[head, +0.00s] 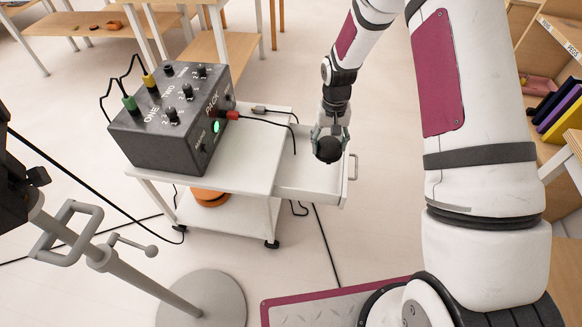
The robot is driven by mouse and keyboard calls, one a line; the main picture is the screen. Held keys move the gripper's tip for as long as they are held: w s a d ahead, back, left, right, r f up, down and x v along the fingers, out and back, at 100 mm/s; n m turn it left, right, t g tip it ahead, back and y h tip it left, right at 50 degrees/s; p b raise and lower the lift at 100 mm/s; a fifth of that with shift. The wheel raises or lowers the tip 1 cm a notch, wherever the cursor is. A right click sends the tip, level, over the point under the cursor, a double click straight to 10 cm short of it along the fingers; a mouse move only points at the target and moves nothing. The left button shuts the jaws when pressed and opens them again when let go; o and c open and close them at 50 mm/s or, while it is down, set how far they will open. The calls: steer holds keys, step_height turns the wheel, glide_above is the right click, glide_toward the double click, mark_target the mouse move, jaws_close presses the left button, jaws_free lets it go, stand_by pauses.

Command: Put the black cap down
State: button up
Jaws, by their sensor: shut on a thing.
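The black cap (328,149) is a small round dark thing between the fingers of my gripper (329,140). My gripper is shut on it. It hangs over the open drawer (311,191) on the right side of the white cart (249,173). From this view I cannot tell the height of the cap above the drawer's floor. My fingers partly hide the cap's sides.
A dark control box (160,153) with knobs and plugged cables stands on the cart. A loose cable (267,112) lies on the cart top near the drawer. A grey stand (112,262) is at the lower left. Shelves with books (560,108) are at the right.

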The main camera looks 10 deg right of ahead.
steer(key=m+b, duration=0.1)
steer(key=b, duration=1.3)
glide_above(318, 184)
step_height(318, 184, down, 11)
steer(key=shift+m, duration=0.4)
step_height(318, 184, down, 11)
steer(key=b, duration=0.5)
steer(key=shift+w+f+b, duration=0.1)
steer(key=shift+f+b, duration=0.1)
steer(key=shift+b, duration=0.1)
steer(key=shift+f, duration=0.1)
steer(key=o, duration=1.3)
